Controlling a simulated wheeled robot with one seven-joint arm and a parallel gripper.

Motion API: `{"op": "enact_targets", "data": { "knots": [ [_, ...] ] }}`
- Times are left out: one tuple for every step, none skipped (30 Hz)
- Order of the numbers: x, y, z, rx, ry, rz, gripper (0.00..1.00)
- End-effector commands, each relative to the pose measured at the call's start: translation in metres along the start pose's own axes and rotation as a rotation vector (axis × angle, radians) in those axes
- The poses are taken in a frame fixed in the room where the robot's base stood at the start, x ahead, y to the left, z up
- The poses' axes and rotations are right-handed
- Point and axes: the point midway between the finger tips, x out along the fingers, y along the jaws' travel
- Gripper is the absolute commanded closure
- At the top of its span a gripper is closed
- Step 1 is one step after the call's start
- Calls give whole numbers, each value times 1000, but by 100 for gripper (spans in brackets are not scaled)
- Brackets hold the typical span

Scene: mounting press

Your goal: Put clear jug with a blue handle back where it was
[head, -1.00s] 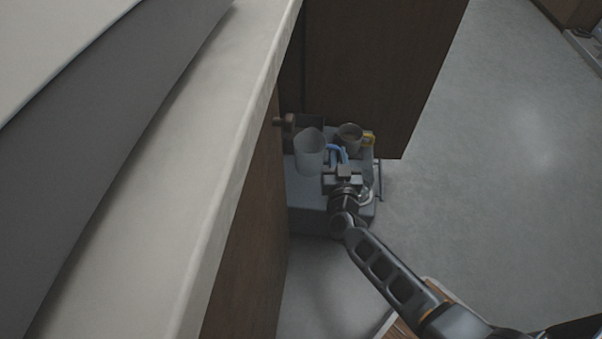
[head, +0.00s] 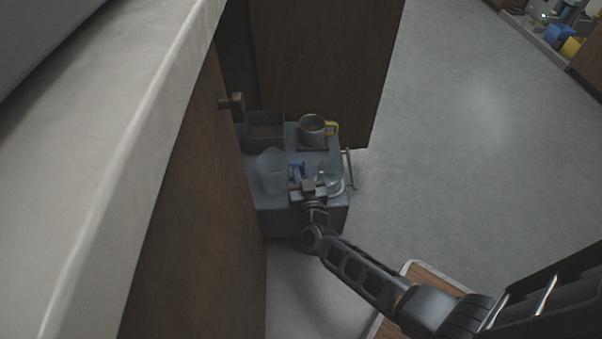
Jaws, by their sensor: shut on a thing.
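The clear jug (head: 271,171) with a blue handle (head: 298,171) is upright at the front left of a small grey cart top (head: 257,192). My gripper (head: 306,183) is at the handle, on the jug's right side, and is shut on it. The fingertips are small and partly hidden in this view. I cannot tell whether the jug's base touches the cart top or hangs just above it.
A grey mug with a yellow handle (head: 312,131) and a dark open box (head: 265,131) stand behind the jug. A clear round vessel (head: 330,176) is close to my gripper's right. A wooden cabinet side (head: 190,200) and counter (head: 125,130) border the left. Open floor (head: 450,160) lies right.

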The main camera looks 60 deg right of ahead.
Motion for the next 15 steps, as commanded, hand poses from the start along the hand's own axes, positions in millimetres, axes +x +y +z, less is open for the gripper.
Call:
{"op": "enact_targets", "data": {
  "knots": [
    [0,0,-2,1,1,0,100],
    [0,0,-2,1,1,0,100],
    [0,0,-1,1,1,0,100],
    [0,0,-1,1,1,0,100],
    [0,0,0,0,1,0,100],
    [0,0,1,0,1,0,100],
    [0,0,2,0,1,1,100],
    [0,0,3,0,1,0,100],
    [0,0,2,0,0,0,79],
    [0,0,2,0,0,0,76],
    [0,0,2,0,0,0,73],
    [0,0,2,0,0,0,69],
    [0,0,2,0,0,0,66],
    [0,0,2,0,0,0,63],
    [0,0,2,0,0,0,59]
  ]
}}
